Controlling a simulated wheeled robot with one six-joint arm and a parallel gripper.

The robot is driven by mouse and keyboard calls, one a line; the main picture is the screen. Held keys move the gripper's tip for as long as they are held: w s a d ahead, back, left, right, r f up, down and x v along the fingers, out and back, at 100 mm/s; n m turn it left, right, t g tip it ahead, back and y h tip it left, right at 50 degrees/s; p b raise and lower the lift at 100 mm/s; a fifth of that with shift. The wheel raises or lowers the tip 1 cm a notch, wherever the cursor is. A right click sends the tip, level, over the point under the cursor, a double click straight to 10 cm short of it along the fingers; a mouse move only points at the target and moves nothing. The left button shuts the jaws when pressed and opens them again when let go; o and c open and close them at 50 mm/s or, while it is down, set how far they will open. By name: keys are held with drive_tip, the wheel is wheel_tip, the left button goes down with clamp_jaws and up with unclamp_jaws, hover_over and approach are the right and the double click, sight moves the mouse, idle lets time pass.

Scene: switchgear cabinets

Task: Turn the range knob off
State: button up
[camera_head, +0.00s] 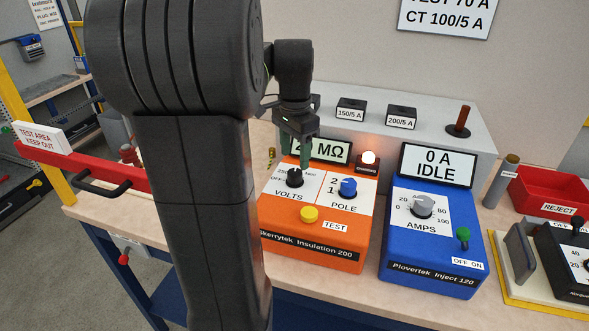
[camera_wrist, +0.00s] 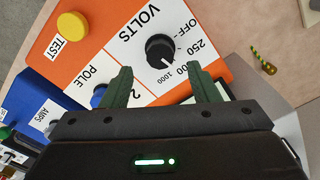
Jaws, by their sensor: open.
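The black range knob marked VOLTS (camera_head: 295,178) is on the upper left of the orange insulation tester (camera_head: 312,245). In the wrist view the knob (camera_wrist: 160,49) shows a white pointer mark turned away from OFF, toward the 500 and 1000 labels; I cannot tell exactly which. My gripper (camera_head: 299,153) is above the tester, just over the knob, pointing down. In the wrist view my gripper (camera_wrist: 162,80) has its green fingers apart with nothing between them. The knob lies ahead of the fingertips, apparently not touched. The tester's display (camera_head: 322,151) is partly hidden by my gripper.
A blue POLE knob (camera_head: 348,187) and yellow TEST button (camera_head: 310,214) are close by. A red lamp (camera_head: 368,158) glows behind. The blue injector (camera_head: 430,235) stands to the right, reading 0 A IDLE. A red barrier (camera_head: 85,170) is at the left.

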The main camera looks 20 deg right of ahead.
sight(295, 172)
drive_tip(key=shift+f, duration=2.65)
drive_tip(key=c, duration=1)
